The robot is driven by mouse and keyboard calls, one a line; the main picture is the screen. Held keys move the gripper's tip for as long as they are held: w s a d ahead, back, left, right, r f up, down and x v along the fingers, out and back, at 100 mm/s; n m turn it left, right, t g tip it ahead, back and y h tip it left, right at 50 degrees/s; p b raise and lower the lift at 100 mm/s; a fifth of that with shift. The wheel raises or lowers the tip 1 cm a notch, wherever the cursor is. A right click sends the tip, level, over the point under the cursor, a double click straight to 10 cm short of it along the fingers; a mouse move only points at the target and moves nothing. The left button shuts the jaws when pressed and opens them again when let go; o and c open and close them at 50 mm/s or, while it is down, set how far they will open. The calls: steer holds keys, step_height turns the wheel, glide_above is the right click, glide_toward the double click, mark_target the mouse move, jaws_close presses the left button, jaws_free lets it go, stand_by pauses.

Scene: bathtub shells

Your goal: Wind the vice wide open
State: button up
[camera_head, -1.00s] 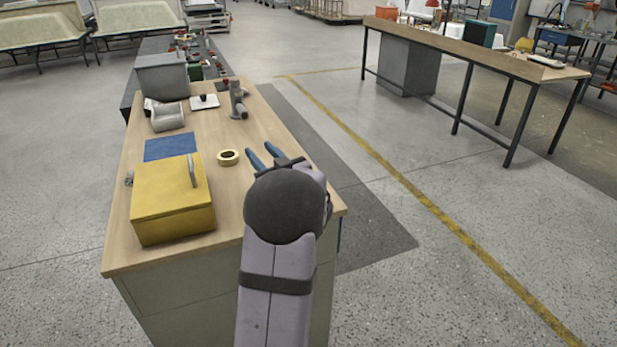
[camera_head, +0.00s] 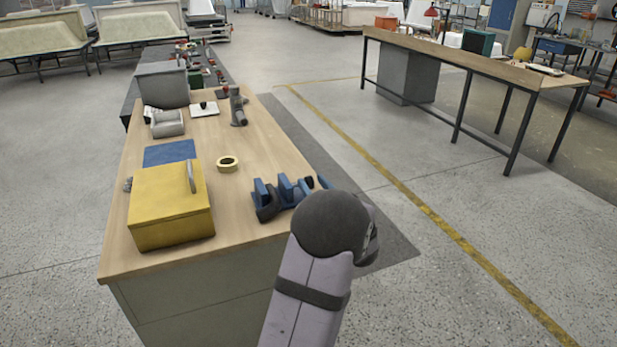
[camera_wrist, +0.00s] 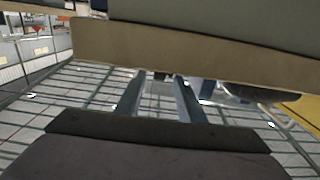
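The blue and dark-grey vice (camera_head: 284,187) stands at the near right corner of the wooden bench top in the head view. Its blue upright parts show with a gap between some of them. Its right end is hidden behind my wrist, so I cannot make out the handle. My gripper is beside the vice at its right, mostly hidden in the head view by my round wrist. In the wrist view my gripper (camera_wrist: 159,78) shows two blue-grey fingers spread apart with nothing between them.
The bench (camera_head: 262,145) carries a yellow box (camera_head: 168,208), a tape roll (camera_head: 228,163), a blue sheet (camera_head: 168,151), a grey upright tool (camera_head: 237,108) and a grey bin (camera_head: 162,85). The floor right of the bench is clear up to a long table (camera_head: 440,50).

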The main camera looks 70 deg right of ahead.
mark_target(310, 180)
steer(key=shift+x, duration=2)
steer(key=c, duration=0.9)
